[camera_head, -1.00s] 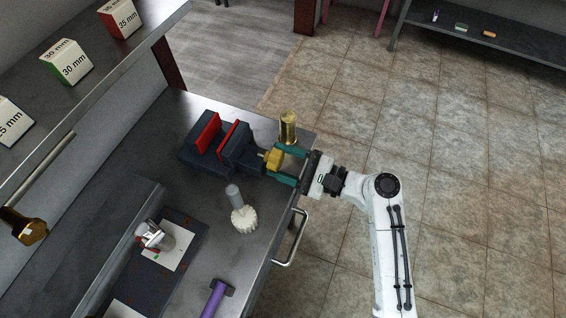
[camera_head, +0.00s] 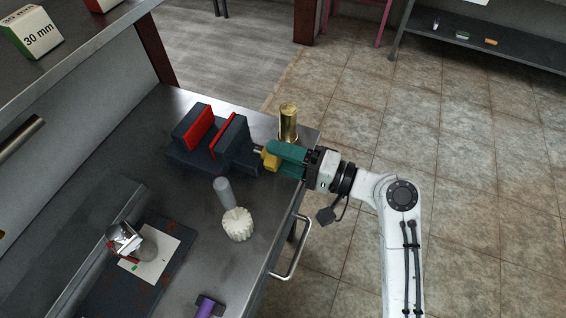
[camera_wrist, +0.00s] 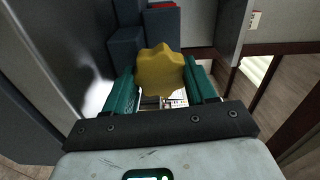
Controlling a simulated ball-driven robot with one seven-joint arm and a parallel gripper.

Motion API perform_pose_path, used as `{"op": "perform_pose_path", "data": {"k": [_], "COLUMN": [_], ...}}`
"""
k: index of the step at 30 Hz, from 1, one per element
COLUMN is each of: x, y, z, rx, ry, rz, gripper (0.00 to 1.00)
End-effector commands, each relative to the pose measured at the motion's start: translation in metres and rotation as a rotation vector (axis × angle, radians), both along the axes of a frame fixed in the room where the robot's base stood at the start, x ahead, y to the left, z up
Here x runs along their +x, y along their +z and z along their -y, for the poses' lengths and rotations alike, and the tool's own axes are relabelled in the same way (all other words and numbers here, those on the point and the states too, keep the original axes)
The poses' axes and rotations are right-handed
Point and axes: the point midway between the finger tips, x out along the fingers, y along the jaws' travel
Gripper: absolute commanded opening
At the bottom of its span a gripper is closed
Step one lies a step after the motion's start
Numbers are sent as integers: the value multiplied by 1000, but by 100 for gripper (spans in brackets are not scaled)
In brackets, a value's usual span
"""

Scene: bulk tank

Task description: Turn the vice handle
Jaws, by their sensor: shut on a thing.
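The vice (camera_head: 212,142) is dark blue-grey with two red jaw faces and sits near the far right corner of the workbench. There is a gap between its red jaws. Its yellow lobed handle (camera_head: 268,158) is on the right end of a short grey spindle. My gripper (camera_head: 284,156) comes from the right with its green fingers shut on the handle and hides part of it. In the wrist view the yellow handle (camera_wrist: 160,72) sits between the two green fingers, with the blue vice body (camera_wrist: 126,48) behind it.
A brass cylinder (camera_head: 288,122) stands close behind my gripper. A white gear with a grey shaft (camera_head: 237,225), a dark mat (camera_head: 165,285) with a white card and a purple item (camera_head: 208,307) are on the bench (camera_head: 190,215). A drawer handle (camera_head: 293,255) sticks out in front.

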Motion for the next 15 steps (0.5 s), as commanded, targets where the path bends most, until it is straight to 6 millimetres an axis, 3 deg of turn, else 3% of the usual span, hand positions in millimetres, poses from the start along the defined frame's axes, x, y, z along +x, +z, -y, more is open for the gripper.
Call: {"op": "perform_pose_path", "data": {"k": [15], "x": [0], "y": [-4], "z": [0], "rx": [-140], "ry": [1], "rz": [382], "gripper": [25]}}
